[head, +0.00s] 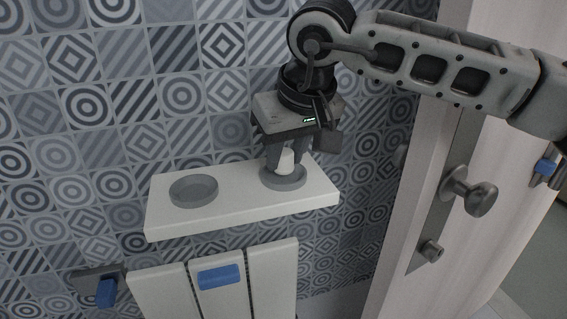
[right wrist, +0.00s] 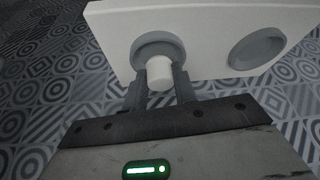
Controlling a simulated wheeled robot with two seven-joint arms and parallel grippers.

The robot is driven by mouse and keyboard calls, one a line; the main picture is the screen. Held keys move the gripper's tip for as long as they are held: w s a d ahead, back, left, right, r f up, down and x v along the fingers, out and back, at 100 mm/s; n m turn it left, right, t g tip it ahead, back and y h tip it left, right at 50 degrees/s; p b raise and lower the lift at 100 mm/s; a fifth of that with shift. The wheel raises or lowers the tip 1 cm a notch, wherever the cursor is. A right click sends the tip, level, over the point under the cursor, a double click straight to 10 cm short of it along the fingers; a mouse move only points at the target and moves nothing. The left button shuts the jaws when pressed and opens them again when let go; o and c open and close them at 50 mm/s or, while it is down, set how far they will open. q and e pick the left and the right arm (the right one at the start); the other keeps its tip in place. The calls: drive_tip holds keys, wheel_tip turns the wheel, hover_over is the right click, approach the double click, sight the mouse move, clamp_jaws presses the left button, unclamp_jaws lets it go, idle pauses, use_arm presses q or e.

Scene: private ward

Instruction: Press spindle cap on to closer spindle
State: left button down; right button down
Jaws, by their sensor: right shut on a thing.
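My right gripper (head: 287,157) points down over the right end of the white shelf. It is shut on a small white cylinder (head: 286,161), which looks like the spindle cap. In the right wrist view the cylinder (right wrist: 160,74) sits between the two grey fingers. It stands at the round grey dish (head: 298,182) on the shelf, also seen in the right wrist view (right wrist: 146,48). I cannot tell whether it touches the dish floor. No separate spindle shows clearly; anything under the cylinder is hidden. My left gripper is not in view.
A second round grey dish (head: 194,190) is empty on the left of the white shelf (head: 240,213). Below are white slatted panels (head: 160,290) with a blue block (head: 220,276). A tiled wall stands behind; a door with a round knob (head: 478,197) is at right.

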sight(286, 154)
drive_tip(key=shift+r+p, duration=1.95)
drive_tip(key=shift+r, duration=0.5)
drive_tip(key=shift+f, duration=0.1)
